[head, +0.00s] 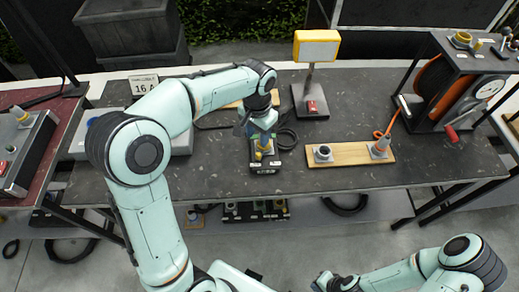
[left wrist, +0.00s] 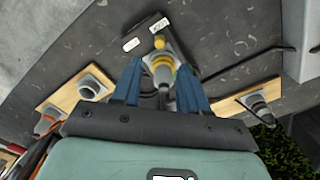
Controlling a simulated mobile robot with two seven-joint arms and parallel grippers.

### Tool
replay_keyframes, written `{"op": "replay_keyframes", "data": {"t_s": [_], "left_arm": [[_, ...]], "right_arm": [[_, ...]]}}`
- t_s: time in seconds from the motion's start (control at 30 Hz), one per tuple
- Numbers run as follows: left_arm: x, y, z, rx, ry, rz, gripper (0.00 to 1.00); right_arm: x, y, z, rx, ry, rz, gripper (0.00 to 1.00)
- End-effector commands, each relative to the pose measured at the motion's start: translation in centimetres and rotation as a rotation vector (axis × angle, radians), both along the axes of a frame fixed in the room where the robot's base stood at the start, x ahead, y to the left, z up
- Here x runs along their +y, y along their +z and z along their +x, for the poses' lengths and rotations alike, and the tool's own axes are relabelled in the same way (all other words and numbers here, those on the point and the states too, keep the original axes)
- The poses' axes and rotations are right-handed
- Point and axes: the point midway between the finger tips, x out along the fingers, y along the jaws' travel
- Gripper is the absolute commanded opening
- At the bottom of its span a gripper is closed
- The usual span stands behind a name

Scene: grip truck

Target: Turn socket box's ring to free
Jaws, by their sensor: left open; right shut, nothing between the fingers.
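The socket box (head: 266,168) is a small dark box with white labels near the front edge of the grey table. A yellow ring and connector (head: 264,148) stand on it. In the left wrist view the box (left wrist: 146,36) is at the top, with a small yellow knob (left wrist: 159,42) and the ribbed yellow ring (left wrist: 162,66). My left gripper (head: 261,135) points down over the box. Its open blue fingers (left wrist: 160,74) are on either side of the yellow connector; contact is not clear. My right gripper (head: 326,281) is shut and empty, low in front of the table.
A wooden board (head: 345,154) with a grey socket (head: 323,153) and an orange-grey plug (head: 380,146) lies to the right. A cable reel (head: 437,80) stands at the right end. A yellow-framed sign (head: 316,47) stands behind. Bare tabletop (head: 215,170) lies left of the box.

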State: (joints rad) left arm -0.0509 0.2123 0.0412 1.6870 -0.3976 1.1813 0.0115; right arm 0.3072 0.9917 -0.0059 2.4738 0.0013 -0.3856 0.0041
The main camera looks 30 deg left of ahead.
Motion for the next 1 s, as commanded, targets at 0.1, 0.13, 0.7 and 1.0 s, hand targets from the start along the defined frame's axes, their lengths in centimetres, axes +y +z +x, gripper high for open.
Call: {"op": "replay_keyframes", "data": {"t_s": [0.1,0.13,0.7,1.0], "left_arm": [[0.0,-3.1,-0.2,0.008,-0.002,0.001,0.44],[0.0,-3.7,-0.2,0.008,-0.002,0.001,0.44],[0.0,-9.9,0.0,0.001,0.0,-0.001,0.44],[0.0,-9.9,0.0,0.001,0.0,-0.001,0.11]], "right_arm": [[0.0,-0.5,-0.4,0.006,0.0,0.0,0.0],[0.0,-0.6,-0.5,0.006,0.0,0.0,0.0],[0.0,-1.1,-0.9,0.009,0.0,0.0,0.0],[0.0,-1.1,-0.9,0.009,0.0,0.0,0.0]]}}
